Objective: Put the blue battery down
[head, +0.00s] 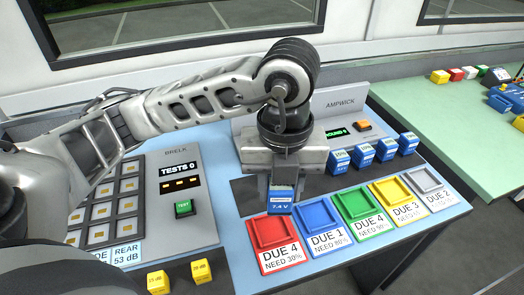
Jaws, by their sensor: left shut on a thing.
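My left gripper (282,184) comes down from above, shut on a blue battery (280,204) with a white-lettered label that seems to read 7.4 V. The battery hangs at the back edge of the red tray (281,263) marked DUE 4 and the blue tray (327,246) marked DUE 1. I cannot tell whether it touches the surface below. Several more blue batteries (363,155) stand in a row at the AMPWICK unit (340,104). My right gripper is not in view.
Green (365,229), yellow (404,214) and grey trays (436,198) continue the row to the right. The BRELK tester (182,160) stands left, with yellow blocks (202,271) in front. A green table (440,125) with small coloured things is at right.

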